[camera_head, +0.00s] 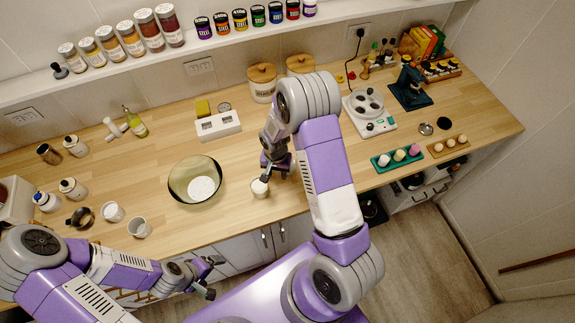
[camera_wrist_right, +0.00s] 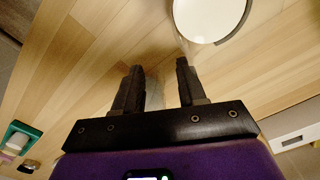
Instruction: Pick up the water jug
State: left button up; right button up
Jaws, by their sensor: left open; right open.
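A small pale round-topped vessel (camera_head: 259,187), which looks like the water jug, stands on the wooden counter right of the glass bowl. In the right wrist view its white round top (camera_wrist_right: 208,14) shows at the upper edge, just beyond the fingers. My right gripper (camera_head: 274,174) is open beside it, pointing down. In the wrist view the open fingers (camera_wrist_right: 157,68) have a faint translucent shape between them; I cannot tell whether it is part of the jug. My left gripper (camera_head: 212,277) is open and empty in front of the counter's front edge.
The glass bowl (camera_head: 180,181) with a white disc inside is left of the jug. A white scale (camera_head: 218,126) and lidded canisters (camera_head: 262,88) stand behind. A green egg tray (camera_head: 384,165) and a white hotplate (camera_head: 372,123) are to the right. Several cups and jars stand at left.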

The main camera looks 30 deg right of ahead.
grip_shut()
jog(key=shift+w+r, duration=0.1)
jog(key=shift+r, duration=0.1)
dwell(0.4)
